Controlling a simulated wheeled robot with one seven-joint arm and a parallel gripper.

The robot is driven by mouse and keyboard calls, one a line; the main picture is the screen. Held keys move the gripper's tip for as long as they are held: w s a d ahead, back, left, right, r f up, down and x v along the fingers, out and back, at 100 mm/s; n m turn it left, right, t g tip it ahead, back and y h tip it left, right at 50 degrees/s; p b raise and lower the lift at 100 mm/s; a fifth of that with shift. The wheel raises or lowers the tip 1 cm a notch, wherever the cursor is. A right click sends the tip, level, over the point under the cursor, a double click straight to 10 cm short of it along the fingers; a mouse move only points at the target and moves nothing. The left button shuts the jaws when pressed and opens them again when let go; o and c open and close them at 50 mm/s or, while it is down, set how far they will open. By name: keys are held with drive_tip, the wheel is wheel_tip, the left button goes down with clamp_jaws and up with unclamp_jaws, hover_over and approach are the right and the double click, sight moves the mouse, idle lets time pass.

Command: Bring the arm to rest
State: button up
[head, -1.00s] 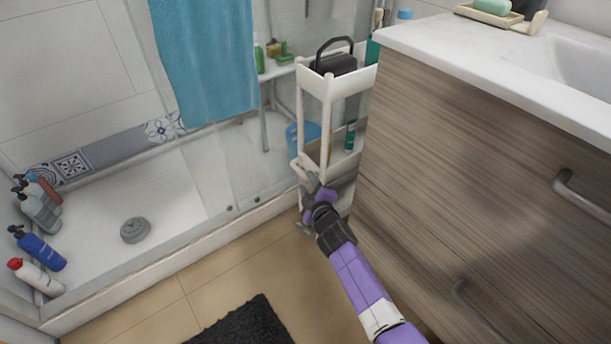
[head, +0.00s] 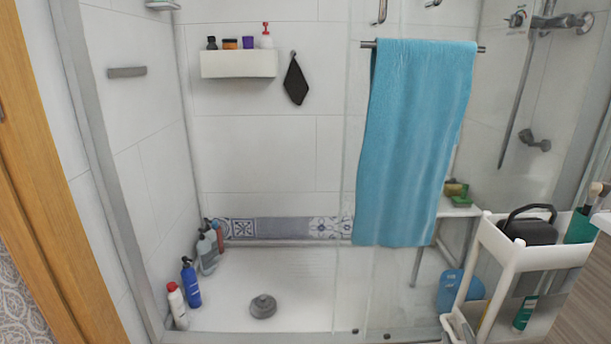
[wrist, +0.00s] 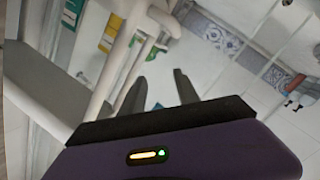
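My gripper (wrist: 157,88) shows in the wrist view with its two dark fingers spread apart and nothing between them. It is beside the white cart (wrist: 112,75), whose posts and shelves fill the left of that view. In the head view the white cart (head: 516,258) stands at the lower right, with a black handled case (head: 530,230) on its top tier and a green bottle (head: 525,312) lower down. My purple arm is not visible in the head view, and I cannot make out the gripper there.
A shower tray (head: 310,285) lies behind glass, with a blue bottle (head: 190,283) and other bottles at its left wall. A blue towel (head: 412,150) hangs on a rail. A white stool (head: 455,209) stands behind the cart. The wooden cabinet (head: 590,310) edges in at right.

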drive_tip(key=s+a+r+m+g+y, duration=0.15)
drive_tip(key=s+a+r, duration=0.35)
drive_tip(key=s, duration=1.1)
drive_tip(key=s+a+r+m+y, duration=0.2)
drive_tip(key=s+a, duration=0.5)
drive_tip(key=s, duration=0.8)
drive_tip(key=s+a+r+m+y, duration=0.2)
drive_tip(key=s+a+r, duration=0.25)
drive_tip(key=s, duration=1.15)
wheel_tip(320, 180, up, 28)
drive_tip(key=p, duration=2.8)
drive_tip(key=shift+w+a+p, duration=0.15)
drive_tip(key=shift+a+p, duration=0.25)
drive_tip(key=shift+a, duration=0.05)
